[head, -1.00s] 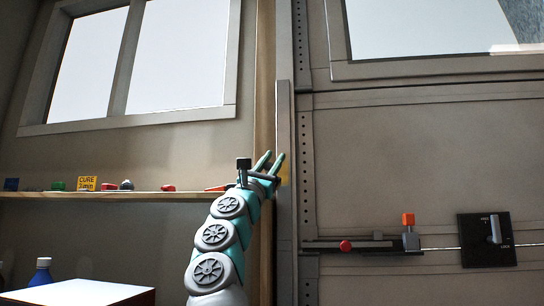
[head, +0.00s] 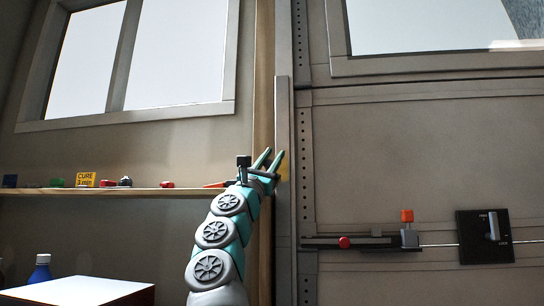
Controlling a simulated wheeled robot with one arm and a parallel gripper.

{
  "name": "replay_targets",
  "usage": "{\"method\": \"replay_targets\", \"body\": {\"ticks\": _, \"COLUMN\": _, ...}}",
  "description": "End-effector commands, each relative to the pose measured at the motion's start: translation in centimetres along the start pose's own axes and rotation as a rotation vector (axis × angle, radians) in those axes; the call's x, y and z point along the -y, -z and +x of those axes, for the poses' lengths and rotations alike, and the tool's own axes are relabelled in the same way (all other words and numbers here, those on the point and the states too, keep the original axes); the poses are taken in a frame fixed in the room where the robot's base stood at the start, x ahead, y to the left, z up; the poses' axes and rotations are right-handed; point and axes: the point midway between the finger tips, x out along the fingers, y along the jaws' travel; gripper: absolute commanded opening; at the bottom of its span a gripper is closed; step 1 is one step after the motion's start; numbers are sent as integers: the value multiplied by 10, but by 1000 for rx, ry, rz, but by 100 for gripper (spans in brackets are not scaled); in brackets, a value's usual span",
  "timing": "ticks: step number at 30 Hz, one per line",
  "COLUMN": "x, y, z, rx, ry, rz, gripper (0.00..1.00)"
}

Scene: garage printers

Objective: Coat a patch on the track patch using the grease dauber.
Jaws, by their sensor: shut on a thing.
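My gripper (head: 273,153) has its teal fingers pointing up beside the vertical door track (head: 283,115). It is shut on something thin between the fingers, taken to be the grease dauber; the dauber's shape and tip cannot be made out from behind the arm. A yellowish track patch (head: 285,172) shows on the track just right of the fingers, partly behind them. I cannot tell whether the dauber touches it, or whether any grease is on it.
A shelf (head: 120,192) on the left holds a yellow "CURE" sign (head: 86,180) and several small items. A white-topped box (head: 80,291) and a blue bottle (head: 41,270) are lower left. The door (head: 420,150) carries a latch bar (head: 360,242) and a black lock plate (head: 485,237).

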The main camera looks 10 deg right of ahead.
Motion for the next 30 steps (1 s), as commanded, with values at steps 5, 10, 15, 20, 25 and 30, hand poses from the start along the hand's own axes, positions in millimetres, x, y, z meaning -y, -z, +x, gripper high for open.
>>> {"method": "replay_targets", "body": {"ticks": 5, "x": 0, "y": 1, "z": 3, "rx": 1, "ry": 1, "rz": 0, "gripper": 0}}
{"method": "replay_targets", "body": {"ticks": 10, "x": 0, "y": 3, "z": 5, "rx": 1, "ry": 1, "rz": 1, "gripper": 0}}
{"method": "replay_targets", "body": {"ticks": 15, "x": 2, "y": 4, "z": 4, "rx": 1, "ry": 1, "rz": 1, "gripper": 0}}
{"method": "replay_targets", "body": {"ticks": 20, "x": 11, "y": 4, "z": 6, "rx": 1, "ry": 3, "rz": 1, "gripper": 0}}
{"method": "replay_targets", "body": {"ticks": 25, "x": 24, "y": 3, "z": 8, "rx": 0, "ry": 2, "rz": 2, "gripper": 0}}
{"method": "replay_targets", "body": {"ticks": 30, "x": 36, "y": 0, "z": 12, "rx": 0, "ry": 0, "rz": 1, "gripper": 0}}
